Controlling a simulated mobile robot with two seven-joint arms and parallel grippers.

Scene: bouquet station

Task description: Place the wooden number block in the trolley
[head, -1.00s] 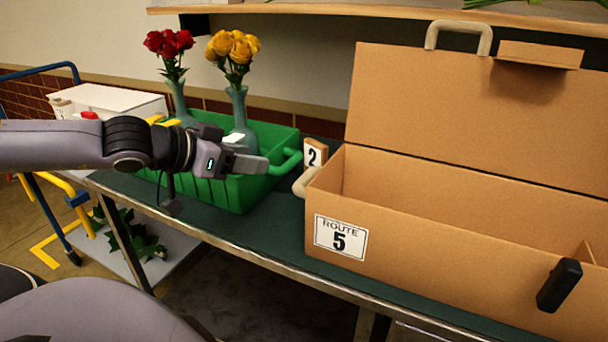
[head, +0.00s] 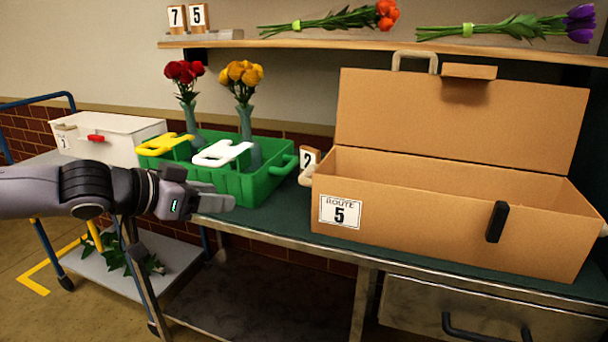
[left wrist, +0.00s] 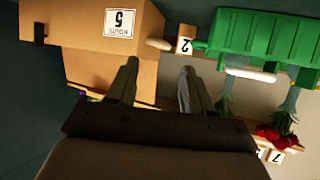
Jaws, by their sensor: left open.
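A wooden number block (head: 308,158) marked 2 stands on the green table between the green crate (head: 262,188) and the cardboard box (head: 420,228). In the left wrist view, which is upside down, the block (left wrist: 185,40) shows beyond the fingers. My left gripper (head: 222,203) is open and empty, in front of the green crate, left of the block and apart from it. Its two fingers (left wrist: 158,82) show parted in the wrist view. The trolley (head: 36,162) with blue rails stands at the left. My right gripper is not in view.
A white box (head: 112,138) with a red latch stands on the trolley. Leaves lie on its lower shelf (head: 95,272). The green crate holds vases of red roses (head: 185,72) and yellow roses (head: 241,75). A wall shelf (head: 350,43) carries flowers and number blocks 7 and 5.

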